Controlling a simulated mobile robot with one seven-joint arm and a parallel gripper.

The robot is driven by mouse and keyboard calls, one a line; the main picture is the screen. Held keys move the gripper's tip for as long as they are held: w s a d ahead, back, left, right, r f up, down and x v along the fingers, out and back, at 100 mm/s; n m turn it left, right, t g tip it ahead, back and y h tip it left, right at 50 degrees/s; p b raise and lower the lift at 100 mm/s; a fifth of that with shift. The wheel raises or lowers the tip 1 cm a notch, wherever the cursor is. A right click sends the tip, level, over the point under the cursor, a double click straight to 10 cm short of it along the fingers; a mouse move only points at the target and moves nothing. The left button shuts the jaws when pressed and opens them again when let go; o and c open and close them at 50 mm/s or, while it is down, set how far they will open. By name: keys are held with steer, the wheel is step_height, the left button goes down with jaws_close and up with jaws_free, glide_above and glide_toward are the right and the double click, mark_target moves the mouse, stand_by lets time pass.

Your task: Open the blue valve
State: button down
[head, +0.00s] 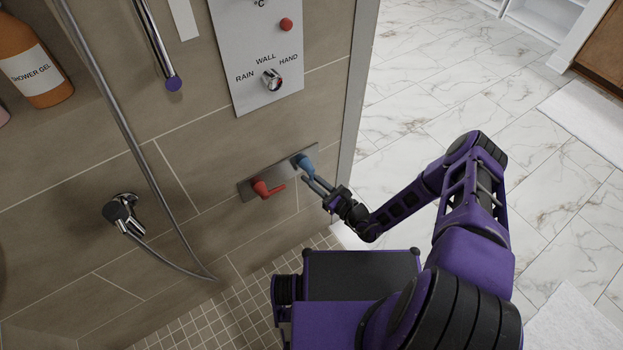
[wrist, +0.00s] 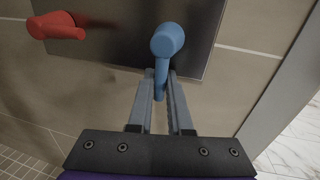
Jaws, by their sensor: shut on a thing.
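The blue valve (head: 305,165) is on the right end of a metal plate (head: 236,188) low on the tiled shower wall. In the wrist view the blue valve (wrist: 168,40) has a round knob with a lever hanging down from it. My gripper (head: 308,181) reaches the valve from the lower right. In the wrist view my gripper (wrist: 161,84) has its two fingers on either side of the lever's lower part, shut on it. The red valve (head: 268,188) sits on the same plate to the left, its lever pointing right; it also shows in the wrist view (wrist: 55,26).
A control panel (head: 255,60) with a selector knob is above the valves. A shower hose (head: 135,140) hangs to the left, near a wall outlet (head: 122,212). A shower gel bottle (head: 33,65) stands at upper left. The wall's edge (head: 352,100) is just right of the plate.

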steer(key=d+r+n+h+p, duration=0.1)
steer(key=n+p, duration=0.2)
steer(key=n, duration=0.1)
steer(key=w+d+r+n+h+p, duration=0.1)
steer(key=n+p, duration=0.3)
steer(key=w+d+r+n+h+p, duration=0.1)
steer(key=n+p, duration=0.2)
steer(key=shift+w+d+r+n, duration=0.1)
steer(key=shift+n, duration=0.3)
steer(key=shift+w+d+r+n+h+p, duration=0.1)
steer(key=shift+r+n+h+p, duration=0.2)
steer(key=shift+n, duration=0.6)
steer(key=shift+r+n+h+p, duration=0.2)
steer(key=shift+r+n+p, duration=0.1)
steer(key=shift+n, duration=0.6)
steer(key=c, duration=0.8)
jaws_free()
steer(key=shift+c, duration=0.2)
steer(key=shift+d, duration=0.15)
